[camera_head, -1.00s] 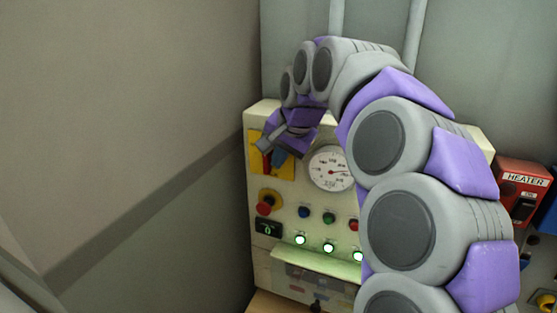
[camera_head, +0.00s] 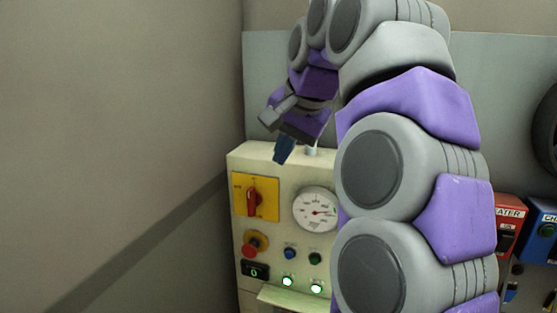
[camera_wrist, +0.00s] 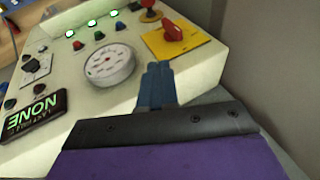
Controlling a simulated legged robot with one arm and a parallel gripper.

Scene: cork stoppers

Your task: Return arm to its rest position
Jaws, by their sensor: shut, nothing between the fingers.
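My gripper (camera_head: 284,150) is in the head view, above the top edge of the cream control panel, pointing down. In the wrist view my gripper (camera_wrist: 157,80) shows as blue fingers pressed together, with nothing between them. The control panel (camera_head: 290,172) stands below and behind it. The red rotary switch (camera_head: 252,197) on its yellow plate is clear of the gripper, to the lower left in the head view. My arm covers the right part of the panel.
The panel carries a round gauge (camera_head: 316,209), a red mushroom button (camera_head: 250,250) and lit green buttons (camera_head: 288,281). A red heater box (camera_head: 509,226) and a blue box (camera_head: 540,232) are at right. A plain wall (camera_head: 110,120) stands at left.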

